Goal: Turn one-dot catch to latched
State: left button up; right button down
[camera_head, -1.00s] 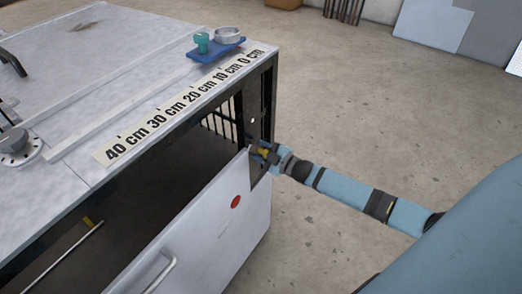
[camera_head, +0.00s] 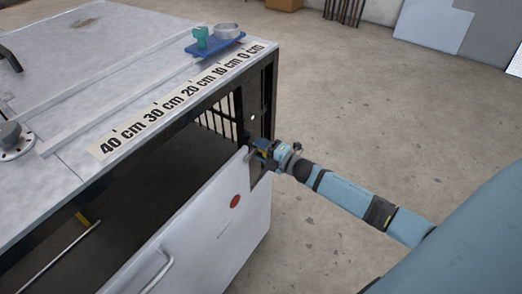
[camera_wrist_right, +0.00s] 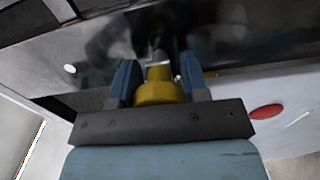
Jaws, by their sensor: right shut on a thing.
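My right gripper (camera_head: 263,153) is at the upper right corner of the cabinet's front panel (camera_head: 215,225). In the right wrist view, the two blue fingers of my right gripper (camera_wrist_right: 160,82) are shut on a yellow knob (camera_wrist_right: 158,90), which I take to be the catch. A grey pin-like part shows just beyond the knob. One white dot (camera_wrist_right: 70,68) shows on the dark frame to the left; it also shows in the head view (camera_head: 252,117). The fingers hide much of the catch, and I cannot tell its latch position. My left gripper is not in view.
The cabinet top carries a centimetre scale (camera_head: 175,98) and a blue tray (camera_head: 214,47) with a green knob and a metal ring. A red oval (camera_head: 235,201) and a handle are on the front panel. The cabinet's inside is open and dark. Floor is clear at right.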

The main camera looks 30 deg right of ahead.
jog(key=shift+n, duration=0.3)
jog(key=c, duration=0.6)
grip_release()
jog(key=shift+s, duration=0.1)
jog(key=b+v, duration=0.1)
jog(key=v, duration=1.2)
jog(key=shift+s+d, duration=0.15)
jog(key=shift+s, duration=0.15)
jog(key=shift+s+f, duration=0.1)
